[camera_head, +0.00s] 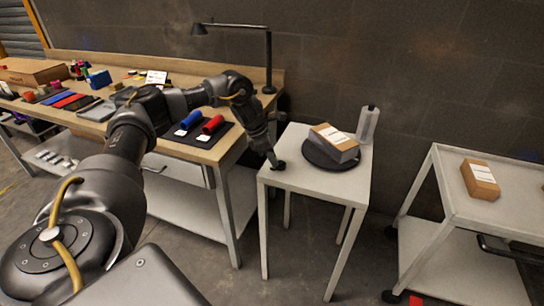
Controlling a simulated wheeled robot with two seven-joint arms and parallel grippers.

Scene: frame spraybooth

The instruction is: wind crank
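My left gripper (275,162) points down at the left edge of a small white table (302,181). Its fingertips are at a small dark part at that edge, which may be the crank; whether they grip it I cannot tell. On the table is a round black turntable (313,157) with a cardboard box (335,142) bearing a white label on top. My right gripper is not in view.
A spray bottle (367,124) stands at the table's back right corner. A wooden workbench (205,153) with red and blue cylinders and a black lamp (268,55) is at left. A white cart (448,190) with a small box (480,179) stands at right, with a floor gap between.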

